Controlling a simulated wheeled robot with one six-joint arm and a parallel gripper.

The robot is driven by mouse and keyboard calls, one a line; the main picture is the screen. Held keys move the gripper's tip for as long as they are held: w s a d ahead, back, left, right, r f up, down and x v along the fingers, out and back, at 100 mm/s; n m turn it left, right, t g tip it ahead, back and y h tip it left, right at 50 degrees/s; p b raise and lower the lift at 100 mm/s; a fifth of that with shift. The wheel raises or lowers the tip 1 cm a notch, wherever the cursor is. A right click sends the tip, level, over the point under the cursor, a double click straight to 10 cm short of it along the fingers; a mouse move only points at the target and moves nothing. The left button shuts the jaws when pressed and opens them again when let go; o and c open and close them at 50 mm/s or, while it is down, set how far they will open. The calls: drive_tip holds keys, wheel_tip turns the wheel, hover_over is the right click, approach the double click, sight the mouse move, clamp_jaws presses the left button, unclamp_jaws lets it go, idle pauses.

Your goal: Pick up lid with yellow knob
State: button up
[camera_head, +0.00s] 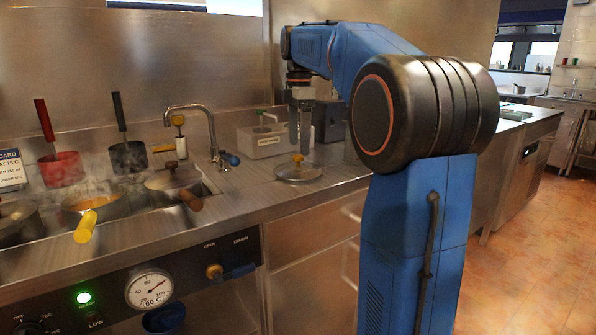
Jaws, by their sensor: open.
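The lid with the yellow knob (299,173) lies flat on the steel counter, right of the sink. It is a round metal lid with a small yellow knob (297,157) standing up at its centre. My gripper (299,150) points straight down above the lid, its fingers close over the knob. The fingers look nearly lined up with each other from this side, so the gap between them is hard to see. The gripper is open and I see nothing held. I cannot tell whether a finger touches the knob.
A tap (211,135) rises left. Pots sit in the left basin, including one with a yellow handle (85,227) and one with a brown handle (190,200).

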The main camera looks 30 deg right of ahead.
sight(298, 156)
drive_tip(key=shift+a+f, duration=0.15)
drive_tip(key=shift+f, duration=2.6)
drive_tip(key=c, duration=1.9)
